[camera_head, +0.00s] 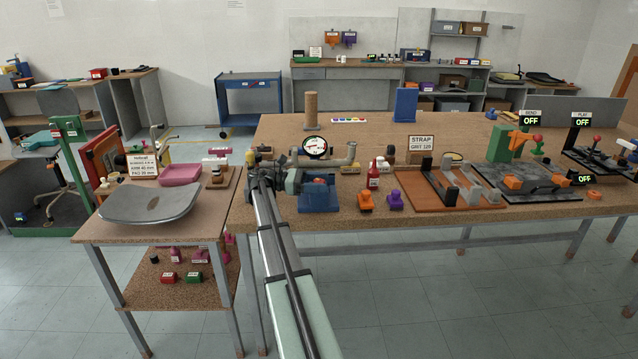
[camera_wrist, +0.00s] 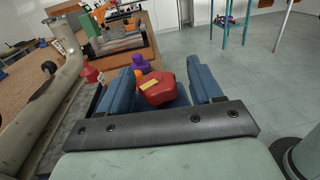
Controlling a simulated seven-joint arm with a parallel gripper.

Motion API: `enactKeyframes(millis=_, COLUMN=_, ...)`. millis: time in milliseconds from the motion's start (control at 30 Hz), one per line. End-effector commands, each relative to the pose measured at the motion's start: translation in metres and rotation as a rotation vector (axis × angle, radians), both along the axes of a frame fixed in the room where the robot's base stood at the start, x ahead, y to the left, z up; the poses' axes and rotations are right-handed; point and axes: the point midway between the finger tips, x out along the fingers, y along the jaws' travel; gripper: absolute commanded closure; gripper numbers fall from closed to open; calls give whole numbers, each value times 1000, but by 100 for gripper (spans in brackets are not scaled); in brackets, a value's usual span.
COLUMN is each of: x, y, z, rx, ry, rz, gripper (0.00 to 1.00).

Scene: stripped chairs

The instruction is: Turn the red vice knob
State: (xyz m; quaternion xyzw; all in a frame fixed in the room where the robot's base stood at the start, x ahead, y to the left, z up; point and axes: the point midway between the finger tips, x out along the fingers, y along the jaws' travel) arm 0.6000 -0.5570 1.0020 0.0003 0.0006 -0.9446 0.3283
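The red vice knob (camera_wrist: 160,92) is a faceted red block with a yellow mark, in the middle of the wrist view. My gripper (camera_wrist: 161,68) has its two blue fingers spread on either side of it. The fingers look close to the knob's sides, but I cannot tell whether they touch. In the head view the red knob (camera_head: 321,181) is a small red patch above the blue base (camera_head: 318,207) at the front left of the large bench. My wrist and arm cover part of this area there.
A gauge (camera_head: 315,147) and grey pipe (camera_head: 345,159) stand just behind. A red bottle (camera_head: 373,175), an orange knob (camera_head: 366,201) and a purple knob (camera_head: 395,200) are to the right. A sanding station (camera_head: 440,193) lies further right. Open floor lies in front of the bench.

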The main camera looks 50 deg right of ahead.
Motion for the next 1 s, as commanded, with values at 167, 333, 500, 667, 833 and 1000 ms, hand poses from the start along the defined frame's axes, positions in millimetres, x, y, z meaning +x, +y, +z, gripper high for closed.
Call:
enactKeyframes(millis=167, x=1, y=0, z=0, rx=-1, ry=0, rz=1, gripper=36)
enactKeyframes(millis=333, x=5, y=2, z=0, rx=-1, ry=0, rz=2, gripper=36)
enactKeyframes(millis=500, x=18, y=12, z=0, rx=-1, ry=0, rz=4, gripper=36)
enactKeyframes(millis=667, x=36, y=26, z=0, rx=-1, ry=0, rz=3, gripper=36)
enactKeyframes(millis=833, x=54, y=40, z=0, rx=0, ry=0, rz=2, gripper=36)
enactKeyframes(millis=1000, x=60, y=46, z=0, rx=0, ry=0, rz=1, gripper=36)
